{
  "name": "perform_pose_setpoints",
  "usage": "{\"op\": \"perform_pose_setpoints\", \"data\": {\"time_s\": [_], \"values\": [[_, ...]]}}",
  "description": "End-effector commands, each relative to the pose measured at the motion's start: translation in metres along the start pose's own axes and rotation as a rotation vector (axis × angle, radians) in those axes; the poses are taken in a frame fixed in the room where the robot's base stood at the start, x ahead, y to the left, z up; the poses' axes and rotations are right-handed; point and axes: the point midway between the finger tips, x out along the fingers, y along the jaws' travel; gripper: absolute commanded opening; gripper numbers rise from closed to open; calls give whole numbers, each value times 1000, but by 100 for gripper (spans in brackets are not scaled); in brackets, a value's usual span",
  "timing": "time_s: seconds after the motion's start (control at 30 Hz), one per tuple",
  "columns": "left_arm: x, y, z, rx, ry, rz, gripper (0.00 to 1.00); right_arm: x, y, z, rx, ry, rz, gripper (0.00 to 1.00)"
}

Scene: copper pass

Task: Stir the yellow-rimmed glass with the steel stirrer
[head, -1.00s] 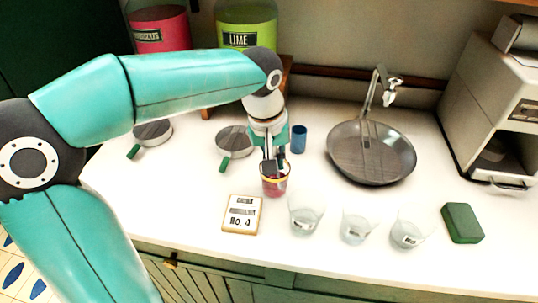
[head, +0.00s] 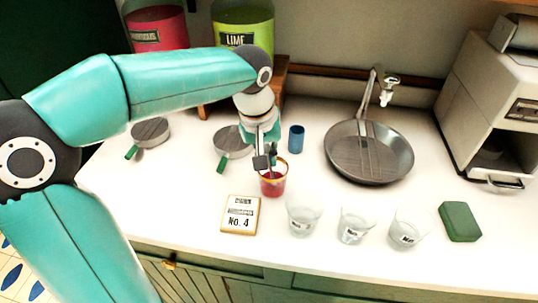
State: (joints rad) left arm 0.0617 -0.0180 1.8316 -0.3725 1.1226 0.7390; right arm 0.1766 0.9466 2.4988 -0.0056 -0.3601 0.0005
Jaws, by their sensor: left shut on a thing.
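The yellow-rimmed glass (head: 273,184) stands on the white counter and holds red liquid. My left gripper (head: 265,164) is right above its rim, fingers pointing down, shut on a thin stirrer that is mostly hidden by the fingers and the glass. The stirrer's lower end seems to be inside the glass, but I cannot see its tip. My right gripper is not in the head view.
Three clear glasses (head: 303,217) stand in a row to the right. A card reading No. 4 (head: 239,215) lies in front.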

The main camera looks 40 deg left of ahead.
Motion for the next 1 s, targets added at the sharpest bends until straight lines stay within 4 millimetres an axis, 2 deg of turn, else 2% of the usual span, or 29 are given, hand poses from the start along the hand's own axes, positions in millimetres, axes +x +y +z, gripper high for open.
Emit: {"op": "perform_pose_setpoints", "data": {"time_s": [1.0], "values": [[-78, 0, 0, -1, 0, 0, 0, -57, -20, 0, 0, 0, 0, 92]]}}
